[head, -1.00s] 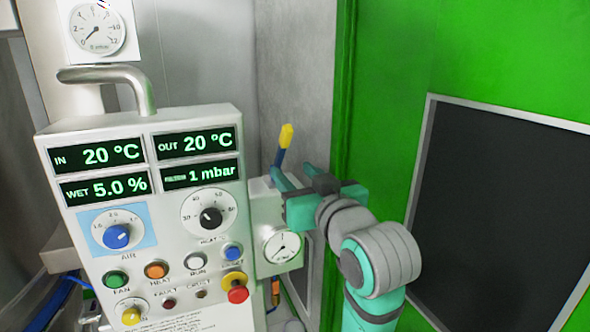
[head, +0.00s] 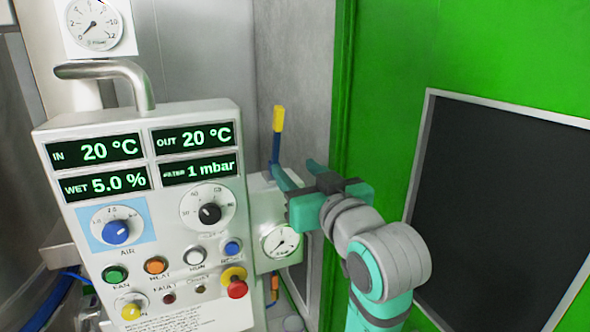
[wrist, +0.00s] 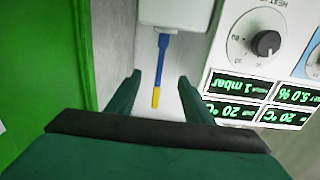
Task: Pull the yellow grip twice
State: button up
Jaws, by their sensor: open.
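The yellow grip (head: 278,118) is the end of a blue lever (head: 275,150) that stands almost upright from a white box (head: 262,213) with a small gauge on it. My gripper (head: 292,172) is open, in front of the lever and below the yellow grip in the head view. In the wrist view, the yellow grip (wrist: 156,98) and blue lever (wrist: 162,58) lie between the two open fingers (wrist: 160,80), with gaps on both sides. I see no contact with the grip.
A control panel (head: 170,255) with displays, knobs and buttons stands close on the left, with a bent metal handle (head: 125,70) above it. A green wall (head: 385,110) with a dark framed panel (head: 500,200) is on the right.

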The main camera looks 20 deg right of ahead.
jog(key=s, duration=0.7)
jog(key=shift+s, duration=0.2)
jog(key=shift+f, duration=0.1)
